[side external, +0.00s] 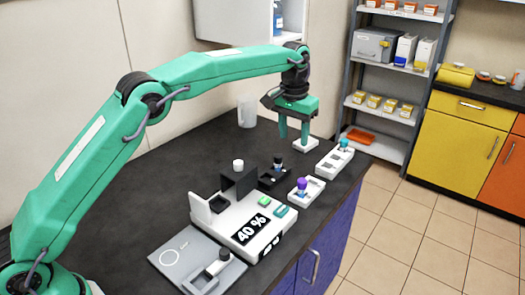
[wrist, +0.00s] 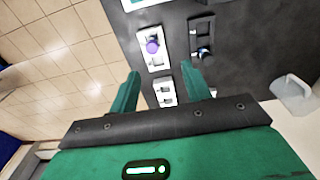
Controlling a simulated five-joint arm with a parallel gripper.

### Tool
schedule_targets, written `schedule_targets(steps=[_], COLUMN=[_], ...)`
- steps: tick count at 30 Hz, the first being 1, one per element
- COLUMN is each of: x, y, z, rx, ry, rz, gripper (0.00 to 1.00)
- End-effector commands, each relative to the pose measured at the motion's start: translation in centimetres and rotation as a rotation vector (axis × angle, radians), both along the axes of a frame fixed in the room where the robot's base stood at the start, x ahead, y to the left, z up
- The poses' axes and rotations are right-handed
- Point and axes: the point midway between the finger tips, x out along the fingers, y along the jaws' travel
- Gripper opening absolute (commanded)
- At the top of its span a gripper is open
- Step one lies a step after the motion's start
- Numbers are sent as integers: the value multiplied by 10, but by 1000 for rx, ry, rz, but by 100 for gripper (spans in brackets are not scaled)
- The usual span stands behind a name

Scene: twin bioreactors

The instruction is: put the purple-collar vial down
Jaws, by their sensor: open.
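The purple-collar vial (side external: 301,185) stands upright in a white holder (side external: 292,197) at the near end of the row along the counter's right edge. In the wrist view the vial (wrist: 152,46) shows its purple top, and its white holder (wrist: 145,27) lies beyond my fingertips. My gripper (side external: 294,143) is open over the far end of the counter, well apart from the vial. In the wrist view my gripper (wrist: 160,69) has its two green fingers spread, with nothing held between them.
A white tray (side external: 326,166) with a teal-topped vial (side external: 344,144) lies near my gripper. A dark holder (side external: 267,180) carries another vial. A white device (side external: 225,225) reads 40 %. A grey plate (side external: 172,257) and a clear beaker (side external: 247,113) stand on the dark counter.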

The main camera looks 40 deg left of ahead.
Motion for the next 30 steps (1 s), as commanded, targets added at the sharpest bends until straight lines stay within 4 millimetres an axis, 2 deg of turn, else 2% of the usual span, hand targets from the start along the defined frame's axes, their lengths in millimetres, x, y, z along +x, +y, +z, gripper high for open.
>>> schedule_targets(steps=[1,6,15,21,30], x=[-7,-31,-83,-125,-193], y=[5,21,49,65,88], z=[13,44,87,106,118], rx=[-3,-8,-14,-16,-16], ry=[-14,-51,-119,-165,-235], rz=[2,1,1,1,2], gripper=[48,48,48,48,48])
